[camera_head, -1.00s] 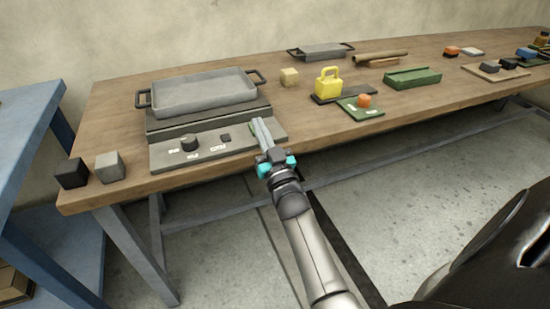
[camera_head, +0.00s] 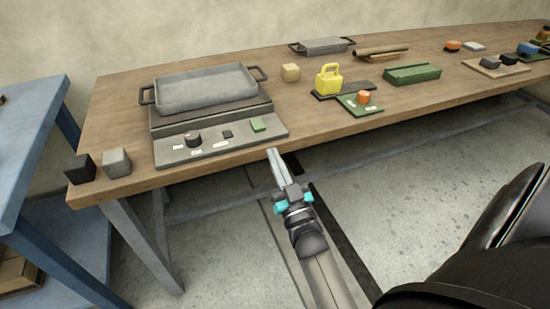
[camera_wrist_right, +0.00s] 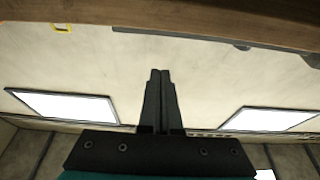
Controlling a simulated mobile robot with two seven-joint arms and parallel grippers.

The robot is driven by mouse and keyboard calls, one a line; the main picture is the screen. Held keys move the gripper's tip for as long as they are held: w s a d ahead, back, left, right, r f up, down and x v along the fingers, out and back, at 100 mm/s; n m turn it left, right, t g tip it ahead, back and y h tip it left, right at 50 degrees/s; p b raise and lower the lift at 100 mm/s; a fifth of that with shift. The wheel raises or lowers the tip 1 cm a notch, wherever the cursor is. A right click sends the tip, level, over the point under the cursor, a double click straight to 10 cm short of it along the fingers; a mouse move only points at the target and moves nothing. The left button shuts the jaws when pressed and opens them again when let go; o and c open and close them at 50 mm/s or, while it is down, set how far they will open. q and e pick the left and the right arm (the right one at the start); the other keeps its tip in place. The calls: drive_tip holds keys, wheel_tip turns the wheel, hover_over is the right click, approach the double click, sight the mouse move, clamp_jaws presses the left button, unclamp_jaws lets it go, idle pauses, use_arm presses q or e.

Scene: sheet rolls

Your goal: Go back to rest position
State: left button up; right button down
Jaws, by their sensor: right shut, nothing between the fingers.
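My right gripper (camera_head: 275,162) is shut and empty in the head view. My left gripper is in neither view.
A grey tray (camera_head: 205,91) with handles stands behind the panel on the wooden table (camera_head: 130,135). A black cube (camera_head: 80,168) and a grey cube (camera_head: 116,163) sit at the left corner. A blue table (camera_head: 25,150) is at left.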

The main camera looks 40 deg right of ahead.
idle(0.3)
drive_tip(key=s+a+f+n+g+y+p, duration=0.1)
drive_tip(key=s+a+f+g, duration=0.2)
drive_tip(key=f, duration=0.6)
drive_tip(key=s+a+f+n+g+y+p, duration=0.1)
drive_tip(key=s+a+f+g+y+p, duration=0.2)
drive_tip(key=f, duration=0.6)
drive_tip(key=s+a+f+g, duration=0.2)
drive_tip(key=s+f+g, duration=0.15)
drive_tip(key=f, duration=0.55)
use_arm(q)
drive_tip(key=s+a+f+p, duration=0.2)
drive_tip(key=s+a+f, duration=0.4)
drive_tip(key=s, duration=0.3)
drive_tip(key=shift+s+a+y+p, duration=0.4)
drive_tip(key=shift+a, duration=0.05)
use_arm(e)
drive_tip(key=s+d+f+n+g, duration=0.1)
drive_tip(key=s+f+g, duration=0.3)
drive_tip(key=s, duration=0.8)
drive_tip(key=s+d+f+n+g, duration=0.1)
drive_tip(key=s+f+g, duration=0.4)
drive_tip(key=s, duration=0.6)
drive_tip(key=shift+s+f+n, duration=0.35)
drive_tip(key=shift+f+n, duration=0.15)
drive_tip(key=shift+f, duration=0.45)
